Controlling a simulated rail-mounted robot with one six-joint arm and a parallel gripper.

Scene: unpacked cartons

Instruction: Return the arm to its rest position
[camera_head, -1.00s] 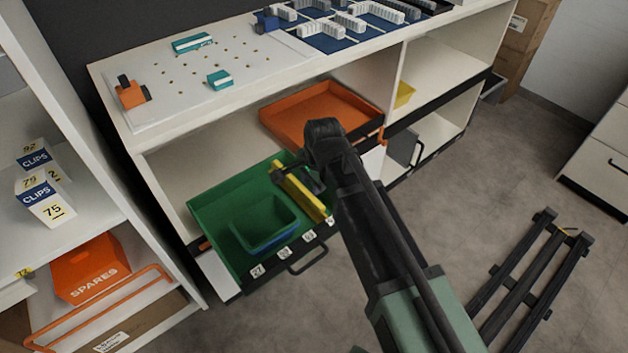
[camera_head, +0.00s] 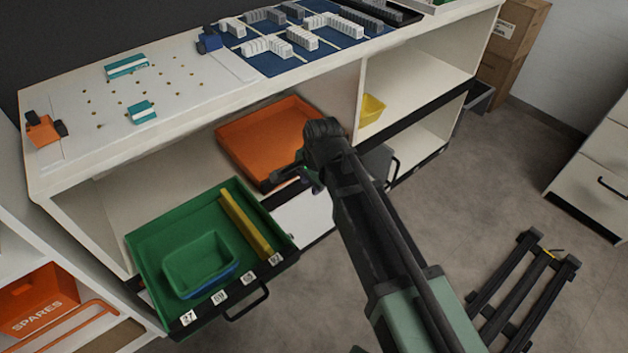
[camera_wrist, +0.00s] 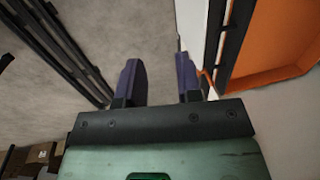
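My arm (camera_head: 370,220) reaches out from the lower right of the head view, over the floor and towards the cabinet front. My gripper (camera_head: 308,182) is at its far end, in front of the orange tray (camera_head: 232,158) and right of the green tray (camera_head: 150,238). In the wrist view my gripper (camera_wrist: 159,80) has its two dark fingers apart, with only floor and a pale panel edge showing between and beyond them. It holds nothing.
The pulled-out green tray holds a green bin (camera_head: 200,262) and a yellow bar (camera_head: 245,225). A white cabinet (camera_head: 415,75) carries boards on top. A yellow bin (camera_head: 371,108) sits inside. A dark rack (camera_head: 525,290) lies on the otherwise clear floor at right.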

